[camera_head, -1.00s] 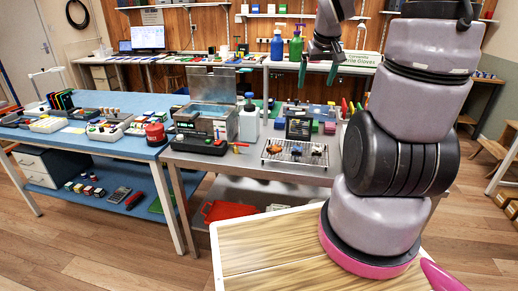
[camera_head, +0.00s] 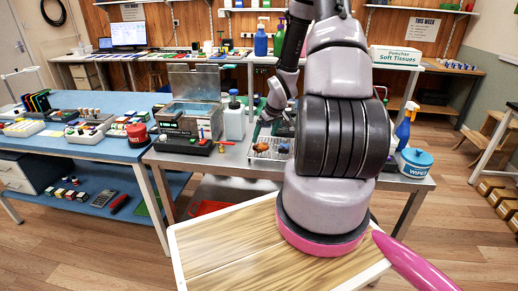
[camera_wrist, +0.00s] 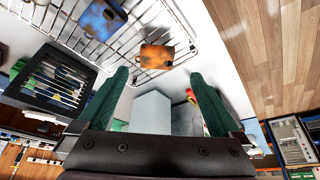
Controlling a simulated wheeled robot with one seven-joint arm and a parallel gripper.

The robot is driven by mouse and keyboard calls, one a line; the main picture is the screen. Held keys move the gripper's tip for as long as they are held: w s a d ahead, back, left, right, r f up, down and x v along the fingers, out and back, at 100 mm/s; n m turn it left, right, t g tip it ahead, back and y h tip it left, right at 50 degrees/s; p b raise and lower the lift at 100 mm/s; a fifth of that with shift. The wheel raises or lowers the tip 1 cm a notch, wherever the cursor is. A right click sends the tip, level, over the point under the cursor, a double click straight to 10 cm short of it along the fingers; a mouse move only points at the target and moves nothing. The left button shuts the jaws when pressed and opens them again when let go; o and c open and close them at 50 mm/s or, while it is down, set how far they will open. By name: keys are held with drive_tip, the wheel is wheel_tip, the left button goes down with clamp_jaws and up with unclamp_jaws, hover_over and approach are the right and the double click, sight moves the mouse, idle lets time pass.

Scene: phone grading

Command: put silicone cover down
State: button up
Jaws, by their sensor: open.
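My gripper (camera_wrist: 157,78) has green fingers spread apart, with nothing held between them in the wrist view. A mottled orange cover-like piece (camera_wrist: 156,56) lies on the wire rack (camera_wrist: 183,47), just beyond the fingertips. I cannot tell for sure which piece is the silicone cover. In the head view my gripper (camera_head: 270,130) is low over the steel table by the rack (camera_head: 257,155), where the orange piece (camera_head: 262,147) shows. My arm hides part of the rack.
A dark framed stand (camera_wrist: 48,80) is left of the rack in the wrist view. A metal bath with open lid (camera_head: 193,85) and a pump bottle (camera_head: 234,120) stand left of my gripper. A blue wipes tub (camera_head: 415,163) and spray bottle (camera_head: 405,127) stand right of my arm.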

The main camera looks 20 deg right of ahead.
sight(261, 145)
drive_tip(key=x, duration=0.6)
drive_tip(key=shift+w+d+f, duration=0.2)
drive_tip(key=shift+w+f, duration=0.1)
drive_tip(key=c, duration=1.5)
drive_tip(key=shift+r, duration=0.15)
